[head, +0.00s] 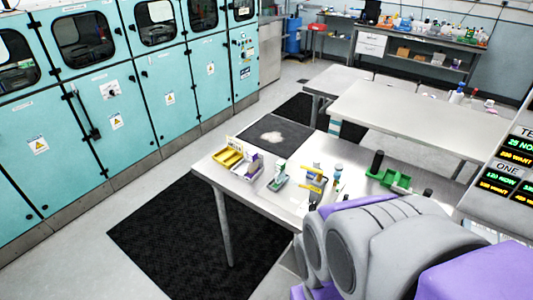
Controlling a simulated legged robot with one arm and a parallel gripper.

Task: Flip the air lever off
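I cannot make out for certain which part is the air lever. A black bar-like handle (88,117) stands on the front of the teal cabinets at the left. A small panel with buttons or switches (247,50) is on the rightmost cabinet, too small to read. Small yellow parts (313,181) stand on the near white table, and I cannot tell if one is a lever. My grey and purple arm fills the lower right. My gripper does not show.
The near white table (219,172) holds a yellow bin (229,157), green holders (388,180) and small bottles. Another long table (420,112) stands behind it. Black mats (165,245) lie on the floor. A display panel (505,170) is at the right edge. Floor before the cabinets is clear.

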